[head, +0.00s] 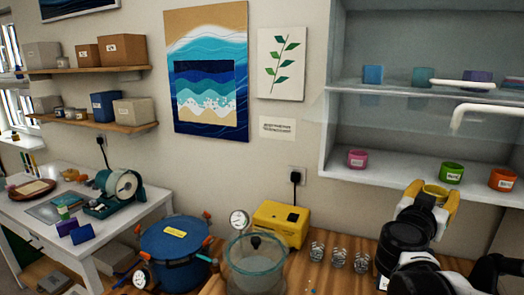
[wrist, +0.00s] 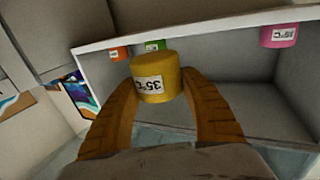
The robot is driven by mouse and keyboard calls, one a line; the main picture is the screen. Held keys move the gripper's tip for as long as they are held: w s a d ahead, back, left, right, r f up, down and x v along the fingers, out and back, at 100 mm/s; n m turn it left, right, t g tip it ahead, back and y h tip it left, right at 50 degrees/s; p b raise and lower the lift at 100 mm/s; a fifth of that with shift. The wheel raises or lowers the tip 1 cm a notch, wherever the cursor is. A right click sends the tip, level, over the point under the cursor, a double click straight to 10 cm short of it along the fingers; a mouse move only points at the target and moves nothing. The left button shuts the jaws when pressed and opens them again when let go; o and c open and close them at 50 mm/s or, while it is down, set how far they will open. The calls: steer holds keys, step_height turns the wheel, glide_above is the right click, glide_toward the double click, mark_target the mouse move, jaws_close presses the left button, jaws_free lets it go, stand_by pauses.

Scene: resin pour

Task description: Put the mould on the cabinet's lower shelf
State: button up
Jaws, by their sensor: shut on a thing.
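A yellow mould (head: 436,189) with a white label is between the orange fingers of my gripper (head: 434,194), which is shut on it. In the wrist view the mould (wrist: 157,72) shows its label, reading 35°C, upside down between both fingers (wrist: 160,84). The cabinet's lower shelf (head: 400,176) holds a pink mould (head: 357,159), a green mould (head: 452,172) and an orange mould (head: 502,179). In the head view my gripper is in front of the shelf edge, near the green mould and slightly lower. The mould appears apart from the shelf.
Below stand a yellow machine (head: 280,224), a blue pot (head: 175,250), a glass vessel (head: 256,268) and small cups (head: 338,258). The shelf is bare between the pink and green moulds.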

step_height(320, 180, down, 6)
steer(key=f+b, duration=0.1)
steer(key=b, duration=0.3)
steer(key=w+a+f+n+t+y, duration=0.1)
steer(key=w+a+f+n+y, duration=0.2)
steer(key=a, duration=0.4)
steer(key=w+a+f+n+t+y, duration=0.2)
steer(key=w+a+f+n+y, duration=0.1)
steer(key=w+a+f+y, duration=0.2)
steer(key=w+a+f+n+t+y, duration=0.2)
steer(key=w+a+f+n+y, duration=0.1)
steer(key=a+f, duration=0.4)
steer(key=shift+w+a+f+y, duration=0.35)
steer(key=shift+w+a+y, duration=0.25)
steer(key=shift+a+y, duration=0.25)
steer(key=shift+d, duration=0.1)
